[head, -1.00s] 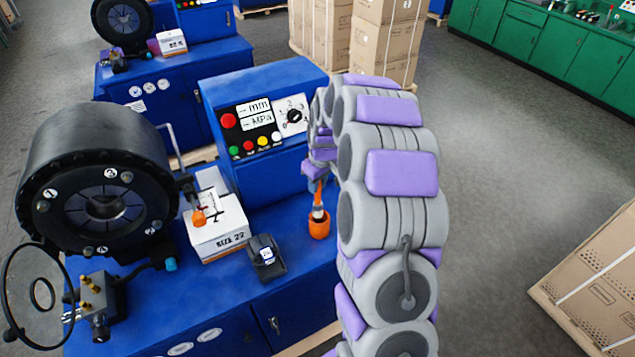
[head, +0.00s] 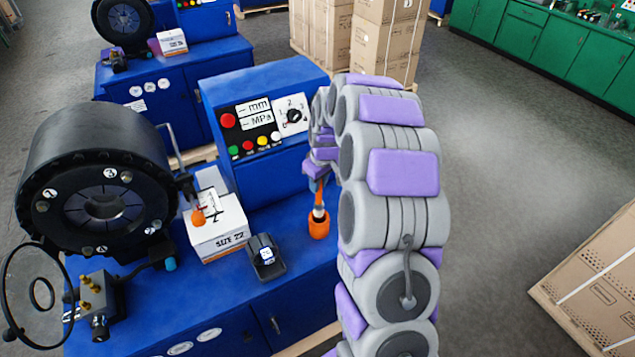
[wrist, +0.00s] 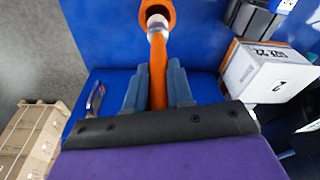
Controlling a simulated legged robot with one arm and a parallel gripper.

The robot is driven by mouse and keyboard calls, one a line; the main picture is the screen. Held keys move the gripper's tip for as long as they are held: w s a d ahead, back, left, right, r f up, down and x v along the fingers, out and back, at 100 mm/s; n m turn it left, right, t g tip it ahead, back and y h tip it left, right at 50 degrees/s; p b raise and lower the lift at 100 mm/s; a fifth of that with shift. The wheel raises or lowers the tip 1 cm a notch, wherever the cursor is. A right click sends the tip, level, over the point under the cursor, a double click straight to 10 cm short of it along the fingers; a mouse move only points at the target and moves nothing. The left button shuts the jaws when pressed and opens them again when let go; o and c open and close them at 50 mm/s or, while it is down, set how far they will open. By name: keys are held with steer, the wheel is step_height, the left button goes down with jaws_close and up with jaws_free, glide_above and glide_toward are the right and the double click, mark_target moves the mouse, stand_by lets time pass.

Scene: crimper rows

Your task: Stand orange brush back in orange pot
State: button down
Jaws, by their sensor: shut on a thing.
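The orange brush (head: 319,197) hangs handle up, nearly upright, below my gripper. In the wrist view, my gripper (wrist: 157,78) is shut on its orange handle (wrist: 158,88), with a grey finger on each side. The brush's pale lower part is at the pot's mouth in the head view. In the wrist view, the pale band (wrist: 157,24) overlaps the pot's rim (wrist: 143,10). How deep the tip sits is hidden. My arm partly hides the gripper in the head view.
A white SIZE 22 box (head: 220,238) and a small black device (head: 266,257) stand left of the pot. The control box (head: 262,125) rises behind it, and the black crimper head (head: 95,180) is at far left. Bare blue bench top lies around the pot.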

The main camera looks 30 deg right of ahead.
mark_target(319, 200)
steer(key=shift+d+f+b, duration=0.1)
steer(key=shift+f+b, duration=0.85)
steer(key=shift+f, duration=3.1)
steer(key=c, duration=0.9)
jaws_free()
steer(key=shift+r, duration=0.15)
step_height(319, 200, up, 17)
steer(key=s, duration=0.2)
steer(key=shift+s+d+p, duration=0.3)
steer(key=shift+d+p, duration=0.1)
steer(key=shift+p, duration=0.05)
